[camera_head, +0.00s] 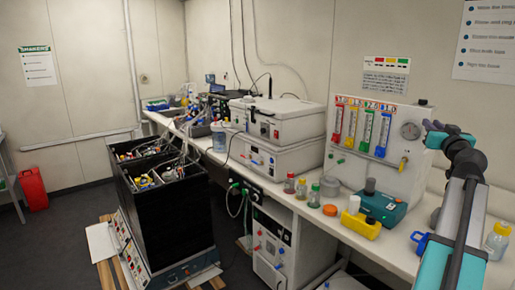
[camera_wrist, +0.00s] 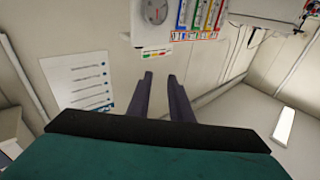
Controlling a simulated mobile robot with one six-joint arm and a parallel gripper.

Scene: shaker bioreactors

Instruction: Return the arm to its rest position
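My arm rises at the right of the head view, over the bench, bent at a dark elbow. My gripper (camera_head: 433,125) is small there, raised in front of the wall to the right of the gauge panel. In the wrist view my gripper (camera_wrist: 160,78) shows two dark fingers standing apart with only wall between them, so it is open and empty. The wrist view is upside down, with the gauge panel (camera_wrist: 152,14) at the top. No rest mark or cradle for the arm is seen.
A black shaker cabinet (camera_head: 170,215) stands at left. A wall poster (camera_head: 485,40) hangs near the gripper.

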